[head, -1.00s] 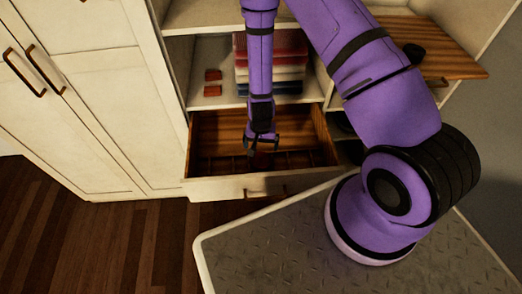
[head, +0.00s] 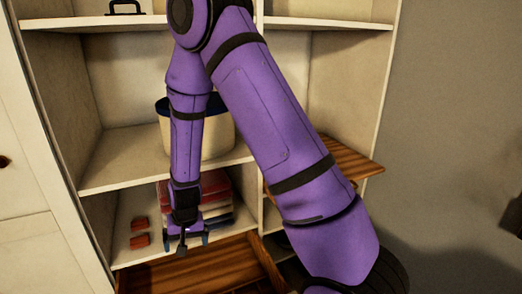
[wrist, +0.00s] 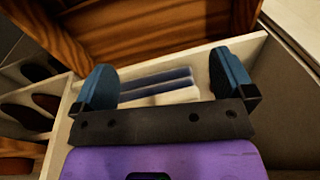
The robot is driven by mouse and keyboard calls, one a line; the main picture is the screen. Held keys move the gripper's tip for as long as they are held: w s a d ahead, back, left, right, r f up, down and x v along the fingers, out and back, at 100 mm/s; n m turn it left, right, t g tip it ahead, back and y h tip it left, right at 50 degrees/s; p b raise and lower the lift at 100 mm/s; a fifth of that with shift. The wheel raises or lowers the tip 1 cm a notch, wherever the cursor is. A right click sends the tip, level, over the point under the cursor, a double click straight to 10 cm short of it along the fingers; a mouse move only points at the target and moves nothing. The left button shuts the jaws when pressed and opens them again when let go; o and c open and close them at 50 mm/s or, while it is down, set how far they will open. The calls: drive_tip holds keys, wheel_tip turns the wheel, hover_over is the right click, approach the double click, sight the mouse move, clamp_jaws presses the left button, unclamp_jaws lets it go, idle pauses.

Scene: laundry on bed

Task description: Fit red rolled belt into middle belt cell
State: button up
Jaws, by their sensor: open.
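My gripper (head: 187,240) is in front of the shelf above the open wooden drawer (head: 190,271). In the wrist view its two blue fingers (wrist: 166,82) are spread apart with nothing between them. Two small red pieces (head: 139,231), possibly rolled belts, lie on the shelf to the left of my gripper. The drawer's dividers and middle belt cell are out of the head view, so I cannot tell what lies in that cell.
A red folded stack (head: 218,192) is on the shelf behind my gripper. A cream bin (head: 220,137) with a blue rim stands one shelf up. A wooden board (head: 350,163) juts out at the right. Shoes (wrist: 38,108) sit in side compartments in the wrist view.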

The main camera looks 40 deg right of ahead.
drive_tip(key=s+d+r+n+t, duration=0.1)
drive_tip(key=s+r, duration=0.3)
drive_tip(key=r, duration=0.8)
drive_tip(key=s+d+r+n+t, duration=0.1)
drive_tip(key=s+d+r+n, duration=0.15)
drive_tip(key=r, duration=0.95)
drive_tip(key=s+d+r+t, duration=0.1)
drive_tip(key=s+r, duration=0.5)
drive_tip(key=s, duration=0.3)
drive_tip(key=s+d+r+t+h, duration=0.1)
drive_tip(key=s+d+r, duration=0.1)
drive_tip(key=s+r, duration=0.4)
drive_tip(key=shift+s+d+r+n, duration=0.2)
drive_tip(key=shift+s+n, duration=0.25)
drive_tip(key=shift+s, duration=1.25)
